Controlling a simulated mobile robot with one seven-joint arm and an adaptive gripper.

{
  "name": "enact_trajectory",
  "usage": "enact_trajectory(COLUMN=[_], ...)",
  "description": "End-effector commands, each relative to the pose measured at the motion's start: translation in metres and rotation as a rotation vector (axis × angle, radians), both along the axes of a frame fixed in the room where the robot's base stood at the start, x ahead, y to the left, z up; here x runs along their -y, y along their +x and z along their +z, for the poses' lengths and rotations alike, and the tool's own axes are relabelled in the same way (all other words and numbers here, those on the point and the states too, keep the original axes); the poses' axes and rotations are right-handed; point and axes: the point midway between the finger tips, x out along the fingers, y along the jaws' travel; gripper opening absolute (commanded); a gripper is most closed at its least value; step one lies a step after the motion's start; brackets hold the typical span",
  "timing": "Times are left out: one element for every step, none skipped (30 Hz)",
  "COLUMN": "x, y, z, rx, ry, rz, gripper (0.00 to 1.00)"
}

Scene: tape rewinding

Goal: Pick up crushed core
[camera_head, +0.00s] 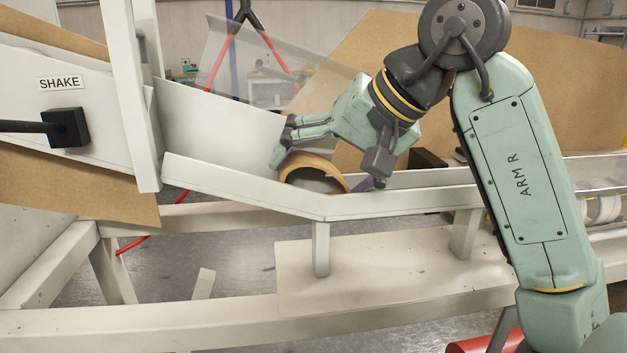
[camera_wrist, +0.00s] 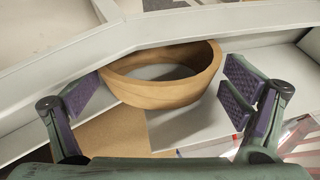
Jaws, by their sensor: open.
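The crushed core (camera_head: 314,167) is a brown cardboard ring, bent out of round, in the white chute behind its front rail. In the wrist view the core (camera_wrist: 165,92) is an oval ring with its opening facing up. My gripper (camera_head: 325,168) is over the core in the head view, with one finger at its left and the other at its right. In the wrist view my gripper (camera_wrist: 160,97) has its purple-padded fingers wide apart, one on each side of the ring. The left pad is close to the ring; I cannot tell whether it touches.
The chute's front rail (camera_head: 250,192) runs along the near side and bends below the core. A sloped white panel with a SHAKE label (camera_head: 60,83) and a white upright post (camera_head: 128,90) stand at left. Rolls of tape (camera_head: 602,208) lie at the far right.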

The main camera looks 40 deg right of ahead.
Motion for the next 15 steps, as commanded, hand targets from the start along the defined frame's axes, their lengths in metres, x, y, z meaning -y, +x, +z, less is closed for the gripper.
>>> enact_trajectory(x=[0.0,0.0,0.0,0.0,0.0,0.0001,0.0001,0.0001,0.0001,0.0001,0.0001,0.0001,0.0001,0.0001,0.0001], y=[-0.0001,-0.0001,-0.0002,-0.0002,-0.0002,-0.0003,-0.0003,-0.0003,-0.0003,-0.0003,-0.0003,-0.0003,-0.0004,-0.0004,-0.0004], z=[0.0001,0.0001,0.0002,0.0002,0.0002,0.0003,0.0003,0.0003,0.0004,0.0004,0.0004,0.0004,0.0004,0.0004,0.0004], rx=[0.0,0.0,0.0,0.0,0.0,0.0,0.0,0.0,0.0,0.0,0.0,0.0,0.0,0.0,0.0], ry=[0.0,0.0,0.0,0.0,0.0,0.0,0.0,0.0,0.0,0.0,0.0,0.0,0.0,0.0,0.0], rz=[0.0,0.0,0.0,0.0,0.0,0.0,0.0,0.0,0.0,0.0,0.0,0.0,0.0,0.0,0.0], gripper=[0.94,0.93,0.9,0.88,0.86,0.84,0.82,0.8,0.77,0.75,0.73,0.7,0.68,0.66,0.64])
